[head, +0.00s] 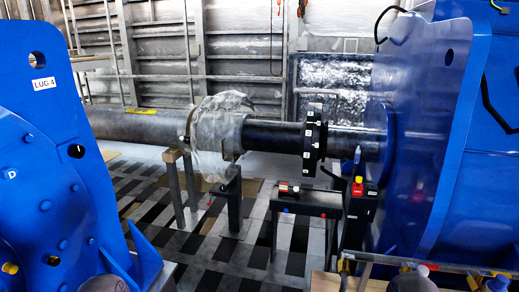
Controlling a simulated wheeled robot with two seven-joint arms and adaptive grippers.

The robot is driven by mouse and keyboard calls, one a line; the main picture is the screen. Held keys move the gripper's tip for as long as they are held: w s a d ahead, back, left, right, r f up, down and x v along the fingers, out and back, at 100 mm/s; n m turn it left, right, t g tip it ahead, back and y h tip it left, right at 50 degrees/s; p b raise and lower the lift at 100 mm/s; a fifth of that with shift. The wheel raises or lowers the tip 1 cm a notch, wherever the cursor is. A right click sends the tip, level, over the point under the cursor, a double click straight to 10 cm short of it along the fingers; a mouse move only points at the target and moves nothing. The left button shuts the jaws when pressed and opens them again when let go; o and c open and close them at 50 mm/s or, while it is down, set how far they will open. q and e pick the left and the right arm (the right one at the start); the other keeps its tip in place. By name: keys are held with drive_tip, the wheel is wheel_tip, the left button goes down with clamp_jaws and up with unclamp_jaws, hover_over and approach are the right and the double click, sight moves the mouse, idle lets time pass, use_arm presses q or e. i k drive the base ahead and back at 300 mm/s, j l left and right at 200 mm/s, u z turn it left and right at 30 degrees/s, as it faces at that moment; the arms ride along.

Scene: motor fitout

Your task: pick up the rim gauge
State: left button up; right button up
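I cannot tell for certain which thing is the rim gauge. A small red and dark object (288,187) lies on a low black stand (306,203) below the shaft. To its right stands a small red block with a label and a yellow top (357,187), with a dark pointed piece above it. The dark shaft (273,135) carries a black flanged disc (314,140) with small white tags and runs into the blue motor housing on the right (429,135). Neither gripper shows in the head view.
A blue housing tagged LUG 4 (40,140) fills the left side. Clear wrapping (222,130) covers part of the shaft, and dark posts stand beneath it. A wooden-edged surface (335,283) lies at the bottom right. The patterned floor (215,255) between the housings is partly open.

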sight(284, 190)
drive_tip(key=i+j, duration=0.15)
drive_tip(key=j, duration=0.2)
drive_tip(key=i+j, duration=0.2)
drive_tip(key=j, duration=0.2)
drive_tip(key=i+j, duration=0.15)
drive_tip(key=j, duration=0.2)
drive_tip(key=i+j, duration=0.2)
drive_tip(key=j, duration=0.15)
drive_tip(key=i+l, duration=0.1)
drive_tip(key=i, duration=0.65)
drive_tip(key=i+l, duration=0.1)
drive_tip(key=i, duration=0.7)
